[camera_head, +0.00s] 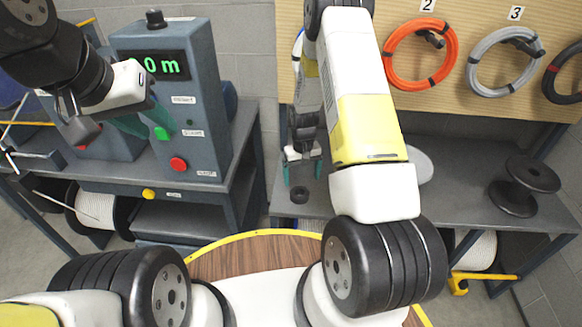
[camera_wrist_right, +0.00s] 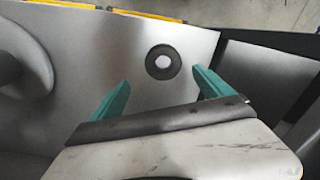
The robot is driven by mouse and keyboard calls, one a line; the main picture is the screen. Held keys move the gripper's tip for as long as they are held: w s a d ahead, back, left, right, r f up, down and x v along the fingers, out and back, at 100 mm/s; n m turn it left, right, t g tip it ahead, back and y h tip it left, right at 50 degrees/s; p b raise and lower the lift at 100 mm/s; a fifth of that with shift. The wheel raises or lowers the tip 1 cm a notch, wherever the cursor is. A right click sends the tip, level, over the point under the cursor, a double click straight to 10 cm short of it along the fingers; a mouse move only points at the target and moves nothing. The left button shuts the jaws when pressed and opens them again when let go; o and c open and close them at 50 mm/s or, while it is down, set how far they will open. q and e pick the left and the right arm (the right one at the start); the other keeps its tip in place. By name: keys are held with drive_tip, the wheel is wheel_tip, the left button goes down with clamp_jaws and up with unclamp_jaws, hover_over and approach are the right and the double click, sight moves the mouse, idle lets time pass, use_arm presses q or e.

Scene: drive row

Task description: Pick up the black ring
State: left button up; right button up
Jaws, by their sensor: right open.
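The black ring (camera_head: 299,195) is small and lies flat near the front edge of the grey bench. In the right wrist view the black ring (camera_wrist_right: 150,62) lies just beyond the fingertips, a little towards the right finger, with the bench showing through its hole. My right gripper (camera_head: 303,168) points down at it with teal fingers spread; in its wrist view the gripper (camera_wrist_right: 160,90) is empty, apart from the ring. My left gripper (camera_head: 146,119) is in front of the grey machine, its teal fingers apart and nothing visible between them.
A light disc (camera_head: 420,166) is partly hidden behind my right arm. Orange (camera_head: 391,60) and grey (camera_head: 478,60) coils hang on the board behind. The grey machine (camera_head: 205,110) stands left. Bench around the ring is clear.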

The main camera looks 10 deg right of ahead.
sight(300, 191)
drive_tip(key=f, duration=0.7)
drive_tip(key=shift+s+a+f, duration=0.1)
drive_tip(key=shift+s+a, duration=0.15)
drive_tip(key=shift+a, duration=0.1)
drive_tip(key=shift+c, duration=0.2)
drive_tip(key=c, duration=1.5)
